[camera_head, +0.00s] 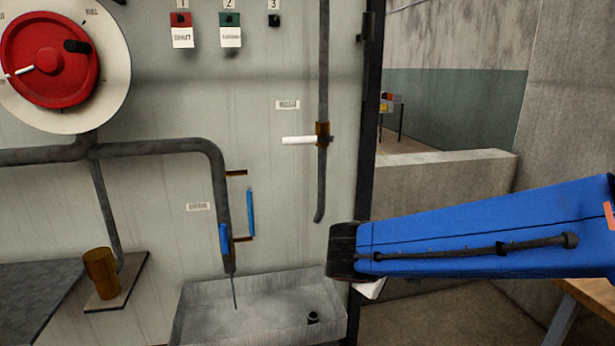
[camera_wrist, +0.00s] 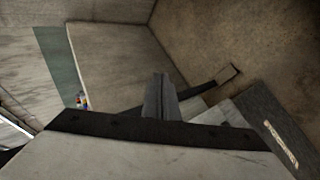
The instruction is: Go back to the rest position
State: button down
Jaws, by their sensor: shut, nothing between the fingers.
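My blue arm reaches in from the right edge of the head view, in front of the low wall and the doorway. Its dark rounded end is near the right side of the basin. My gripper's fingers are not clearly visible there; a small pale part shows below the dark end. In the wrist view my gripper (camera_wrist: 160,97) shows as grey fingers close together, with nothing held. The wrist view is tilted and shows walls and floor beyond the fingers.
A metal basin (camera_head: 190,318) stands below the pipe (camera_head: 220,180). A red wheel (camera_head: 40,75) is on the panel at upper left. A brown cup (camera_head: 102,272) stands on a small board at lower left. A low concrete wall (camera_head: 450,180) and wooden table (camera_head: 590,300) are at right.

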jog(key=s+d+f+m+g+y, duration=0.2)
jog(key=s+d+m+g, duration=0.15)
jog(key=s+d, duration=0.5)
jog(key=s+m+y, duration=0.5)
jog(key=s, duration=0.7)
jog(key=shift+a+f+t, duration=0.2)
jog(key=shift+f+t, duration=0.25)
